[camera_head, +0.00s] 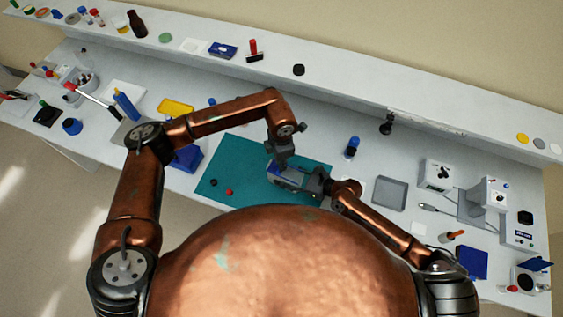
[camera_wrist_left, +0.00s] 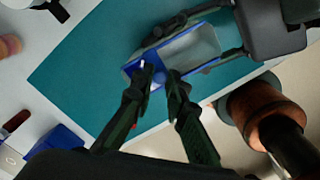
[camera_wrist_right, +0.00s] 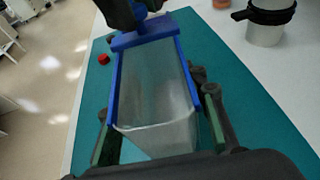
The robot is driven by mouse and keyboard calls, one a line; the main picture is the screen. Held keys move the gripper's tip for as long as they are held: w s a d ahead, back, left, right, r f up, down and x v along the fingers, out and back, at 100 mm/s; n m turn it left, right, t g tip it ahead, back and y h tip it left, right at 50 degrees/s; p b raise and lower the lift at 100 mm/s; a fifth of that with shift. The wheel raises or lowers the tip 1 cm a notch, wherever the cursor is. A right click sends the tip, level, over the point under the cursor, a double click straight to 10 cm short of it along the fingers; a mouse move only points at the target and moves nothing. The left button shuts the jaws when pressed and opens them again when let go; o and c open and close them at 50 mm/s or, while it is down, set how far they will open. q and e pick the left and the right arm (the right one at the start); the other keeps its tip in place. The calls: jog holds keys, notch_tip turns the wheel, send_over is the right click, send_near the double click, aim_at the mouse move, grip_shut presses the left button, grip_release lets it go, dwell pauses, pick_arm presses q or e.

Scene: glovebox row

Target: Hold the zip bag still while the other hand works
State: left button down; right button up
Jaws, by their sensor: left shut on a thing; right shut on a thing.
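The zip bag (camera_wrist_right: 155,85) is a clear pouch with blue edges and a blue bar across its far end. It is over the teal mat (camera_head: 225,165) and also shows in the left wrist view (camera_wrist_left: 205,48). My right gripper (camera_wrist_right: 158,128) has a finger on either side of the bag's near part and is shut on it. My left gripper (camera_wrist_left: 159,76) is shut at the blue end. A small blue and whitish piece shows between its fingertips; I cannot tell whether it is a slider. In the head view the grippers largely hide the bag.
A red piece (camera_head: 229,192) and a small dark piece (camera_head: 213,182) lie on the mat's left part. A blue bin (camera_head: 187,158) stands left of the mat. A long shelf runs behind.

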pick_arm(q)
jog(key=a, duration=0.1)
jog(key=w+a, duration=0.1)
jog(key=a, duration=0.1)
jog(key=w+a, duration=0.1)
jog(key=shift+a, duration=0.15)
jog(key=c, duration=2.3)
grip_release()
pick_arm(e)
jog(key=shift+d+f, duration=0.1)
jog(key=shift+d, duration=0.05)
pick_arm(q)
jog(key=o, duration=0.4)
jog(key=shift+s, duration=0.1)
jog(key=shift+r, duration=0.1)
notch_tip(320, 180, up, 12)
